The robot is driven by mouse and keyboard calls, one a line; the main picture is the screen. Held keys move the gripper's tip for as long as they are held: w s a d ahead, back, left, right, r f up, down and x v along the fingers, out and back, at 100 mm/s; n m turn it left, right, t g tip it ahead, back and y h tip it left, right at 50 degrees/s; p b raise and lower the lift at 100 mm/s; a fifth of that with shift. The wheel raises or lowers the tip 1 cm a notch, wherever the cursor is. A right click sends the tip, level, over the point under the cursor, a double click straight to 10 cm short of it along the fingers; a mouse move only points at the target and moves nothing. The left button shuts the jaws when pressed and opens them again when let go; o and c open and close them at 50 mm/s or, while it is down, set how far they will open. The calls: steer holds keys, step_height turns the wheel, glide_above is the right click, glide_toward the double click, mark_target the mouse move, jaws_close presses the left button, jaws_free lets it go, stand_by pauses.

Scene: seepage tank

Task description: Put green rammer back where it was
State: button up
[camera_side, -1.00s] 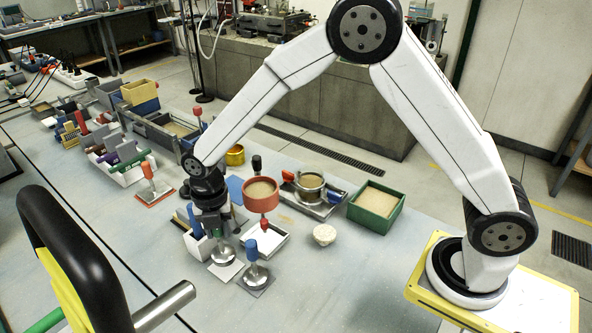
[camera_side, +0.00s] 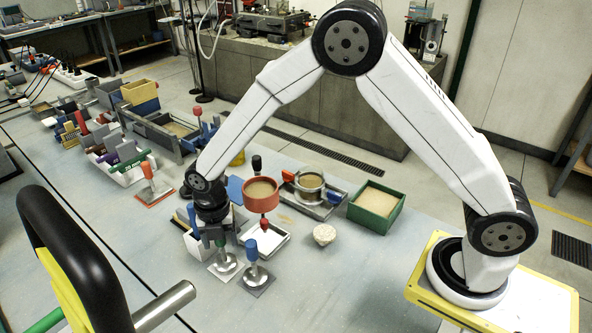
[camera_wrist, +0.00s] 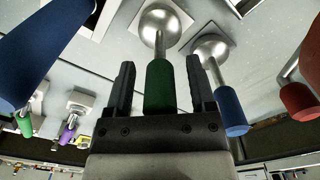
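The green rammer has a green handle and a round steel foot. In the side view its foot (camera_side: 226,264) rests on a pale square plate (camera_side: 212,271), upright as far as I can tell. In the wrist view its green handle (camera_wrist: 160,88) is between the fingers of my gripper (camera_wrist: 160,85), with a visible gap on each side. My gripper is open and low over the rammer; in the side view my gripper (camera_side: 217,229) hides the top of the handle.
A blue-handled rammer (camera_side: 252,258) stands close by on the right, on a darker plate; it also shows in the wrist view (camera_wrist: 230,108). A red ring with sand (camera_side: 261,195), a white tray (camera_side: 277,243), a white bowl (camera_side: 324,234) and a green box (camera_side: 359,216) lie rightward.

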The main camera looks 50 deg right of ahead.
step_height(320, 180, up, 12)
steer(key=shift+r, duration=0.15)
stand_by(0.8)
stand_by(0.5)
steer(key=shift+s+d+m, duration=0.2)
steer(key=shift+d+m, duration=0.2)
steer(key=shift+m, duration=0.1)
steer(key=s+d+f+m+t, duration=0.2)
steer(key=s+d+f+m, duration=0.2)
steer(key=s+d+m, duration=1)
steer(key=shift+s+m+t, duration=0.3)
steer(key=shift+s+m, duration=0.7)
steer(key=shift+m, duration=5)
steer(key=shift+d, duration=0.1)
